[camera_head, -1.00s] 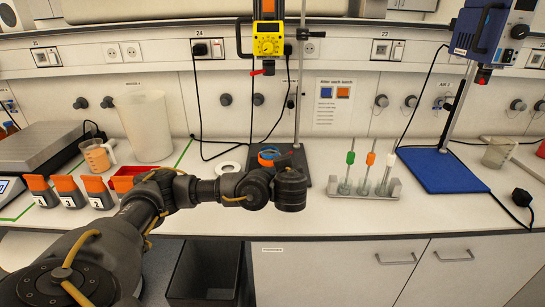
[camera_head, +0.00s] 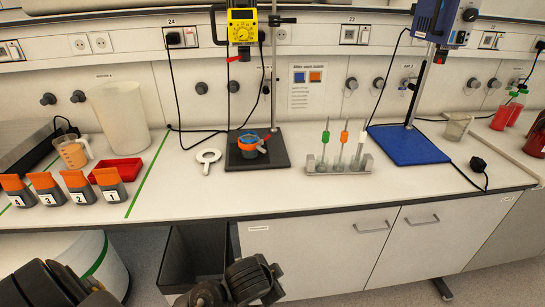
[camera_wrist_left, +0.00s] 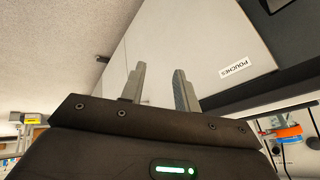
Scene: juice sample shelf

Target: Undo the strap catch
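A small blue cup with an orange band and a red-grey tab, perhaps the strap and its catch (camera_head: 251,142), sits on the dark base plate (camera_head: 274,152) of the yellow-headed stand. The catch is too small to tell whether it is done up. The orange and blue of the cup also show at the right edge of the left wrist view (camera_wrist_left: 290,133). My left gripper (camera_wrist_left: 158,68) is open and empty, its fingers apart in front of a white cabinet front, away from the cup. In the head view only dark arm parts show at the bottom. My right gripper is not in view.
A white ring with a handle (camera_head: 207,157) lies left of the plate. A rack (camera_head: 338,170) with several tubes and a blue base plate (camera_head: 408,147) stand to the right. Orange-topped numbered containers (camera_head: 77,192) stand left. A dark bin (camera_head: 197,258) is below the bench edge.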

